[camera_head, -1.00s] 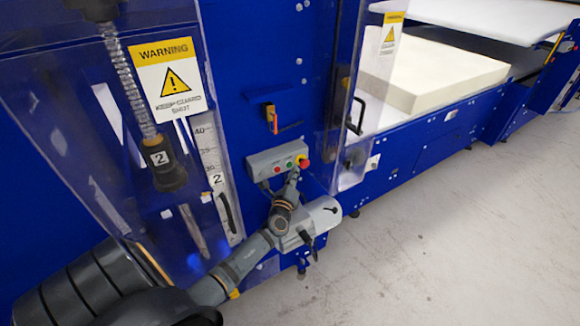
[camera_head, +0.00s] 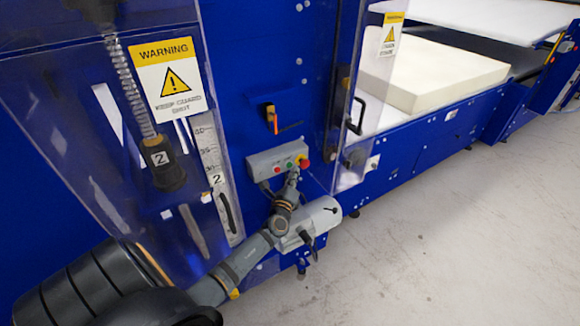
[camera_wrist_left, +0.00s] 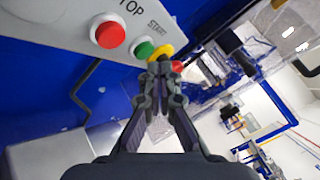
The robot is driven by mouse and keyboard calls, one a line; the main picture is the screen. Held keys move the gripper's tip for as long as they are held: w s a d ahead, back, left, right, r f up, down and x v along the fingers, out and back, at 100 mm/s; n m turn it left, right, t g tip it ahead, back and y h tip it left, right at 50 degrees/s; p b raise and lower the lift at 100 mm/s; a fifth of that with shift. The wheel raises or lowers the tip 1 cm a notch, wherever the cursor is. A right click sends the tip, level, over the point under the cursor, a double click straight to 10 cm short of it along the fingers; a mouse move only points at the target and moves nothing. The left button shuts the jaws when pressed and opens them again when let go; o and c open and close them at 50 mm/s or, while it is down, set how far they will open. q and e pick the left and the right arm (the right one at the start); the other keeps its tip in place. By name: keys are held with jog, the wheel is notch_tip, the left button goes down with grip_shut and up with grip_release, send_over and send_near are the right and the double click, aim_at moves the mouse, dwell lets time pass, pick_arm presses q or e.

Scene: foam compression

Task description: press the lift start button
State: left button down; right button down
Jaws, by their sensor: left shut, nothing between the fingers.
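The grey control box (camera_head: 264,163) is mounted on the blue machine front. In the left wrist view its label reads STOP by a red button (camera_wrist_left: 108,33) and START by a green button (camera_wrist_left: 144,49). A yellow-based red button (camera_wrist_left: 161,52) sits beyond the green one, partly hidden by my fingertips. My left gripper (camera_head: 293,176) is just below the box's right end. It also shows in the left wrist view (camera_wrist_left: 160,72), shut and empty, with its tips near the green and yellow-based buttons. I cannot tell whether they touch. My right gripper is out of view.
A clear guard with a warning sign (camera_head: 171,76) stands left of the box. Another clear guard with a black handle (camera_head: 357,116) stands to the right. A cream foam block (camera_head: 430,72) lies on the machine bed. The floor (camera_head: 450,230) at right is clear.

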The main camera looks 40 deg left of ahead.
pick_arm(q)
jog(key=shift+w+a, duration=0.1)
jog(key=shift+w+a, duration=0.1)
jog(key=shift+a, duration=0.2)
